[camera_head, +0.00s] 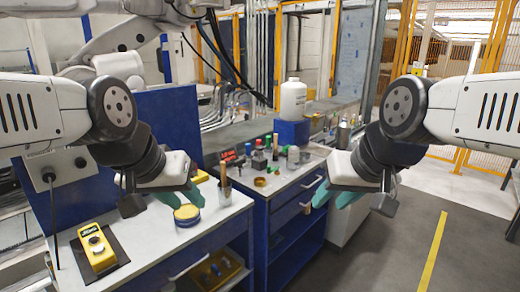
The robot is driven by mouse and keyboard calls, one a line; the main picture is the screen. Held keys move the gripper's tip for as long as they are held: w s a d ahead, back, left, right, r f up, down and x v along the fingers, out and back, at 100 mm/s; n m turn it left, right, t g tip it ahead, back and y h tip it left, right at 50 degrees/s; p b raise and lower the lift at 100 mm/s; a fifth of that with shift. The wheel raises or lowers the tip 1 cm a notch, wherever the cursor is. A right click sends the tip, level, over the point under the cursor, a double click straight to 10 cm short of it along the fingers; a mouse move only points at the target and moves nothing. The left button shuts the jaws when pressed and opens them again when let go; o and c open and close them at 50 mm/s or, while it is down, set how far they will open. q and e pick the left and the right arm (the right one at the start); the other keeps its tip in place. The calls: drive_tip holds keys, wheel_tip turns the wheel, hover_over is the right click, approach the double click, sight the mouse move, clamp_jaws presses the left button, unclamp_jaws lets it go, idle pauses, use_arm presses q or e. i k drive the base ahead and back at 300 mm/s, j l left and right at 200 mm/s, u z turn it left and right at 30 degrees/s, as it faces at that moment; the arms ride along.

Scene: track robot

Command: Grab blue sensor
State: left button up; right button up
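My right gripper (335,197) hangs on the right, in front of the blue cabinet and above the floor. Its teal fingers also look apart and empty. I cannot tell for sure which thing is the blue sensor. A small blue item (215,268) lies in a yellow tray on the shelf under the near bench, partly in shadow. A larger blue box (291,132) stands on the far bench.
A white bottle (293,99) stands at the blue box. Several small items crowd the far bench. Open floor (390,250) lies at the right.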

sight(248, 155)
drive_tip(key=i+l+u, duration=0.1)
drive_tip(key=u, duration=0.35)
drive_tip(key=i+l+u, duration=0.1)
drive_tip(key=u, duration=0.35)
drive_tip(key=l+u, duration=0.2)
drive_tip(key=u, duration=0.25)
drive_tip(key=i+l+u, duration=0.25)
drive_tip(key=l, duration=0.4)
drive_tip(key=l+u, duration=0.2)
drive_tip(key=l, duration=0.4)
drive_tip(key=l+u, duration=0.25)
drive_tip(key=l, duration=1.25)
drive_tip(key=i, duration=0.05)
